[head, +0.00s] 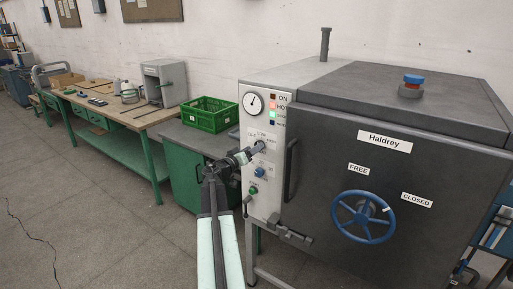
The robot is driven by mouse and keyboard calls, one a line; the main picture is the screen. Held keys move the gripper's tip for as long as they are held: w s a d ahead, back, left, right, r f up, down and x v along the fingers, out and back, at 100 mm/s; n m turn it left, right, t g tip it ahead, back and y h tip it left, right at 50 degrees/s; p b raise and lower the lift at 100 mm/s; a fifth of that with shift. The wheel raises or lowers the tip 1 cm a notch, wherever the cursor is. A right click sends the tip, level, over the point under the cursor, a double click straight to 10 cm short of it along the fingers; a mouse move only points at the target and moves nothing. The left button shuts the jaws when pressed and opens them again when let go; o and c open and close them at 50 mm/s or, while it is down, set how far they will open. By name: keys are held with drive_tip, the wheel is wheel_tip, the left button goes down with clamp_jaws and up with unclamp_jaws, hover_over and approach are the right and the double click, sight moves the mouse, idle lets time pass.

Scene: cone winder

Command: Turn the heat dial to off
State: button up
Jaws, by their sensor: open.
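The heat dial (262,145) is a small grey knob on the white control panel, below the round gauge, with small printed labels around it that are too small to read surely. My gripper (252,150) is open and right at the dial, reaching in from the lower left. The fingers partly cover the dial, so its pointer setting is hidden. I cannot tell whether the fingers touch it.
Below the dial are a blue knob (259,172) and a green button (253,190). The gauge (253,103) and indicator lamps sit above. A dark door with a blue handwheel (363,216) stands right. A green crate (210,114) is on the cabinet left. Floor at left is clear.

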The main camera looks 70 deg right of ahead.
drive_tip(key=x, duration=0.3)
drive_tip(key=shift+d, duration=0.15)
clamp_jaws()
drive_tip(key=shift+n, duration=0.4)
drive_tip(key=n, duration=1.1)
drive_tip(key=shift+w+f, duration=0.1)
drive_tip(key=shift+n, duration=0.3)
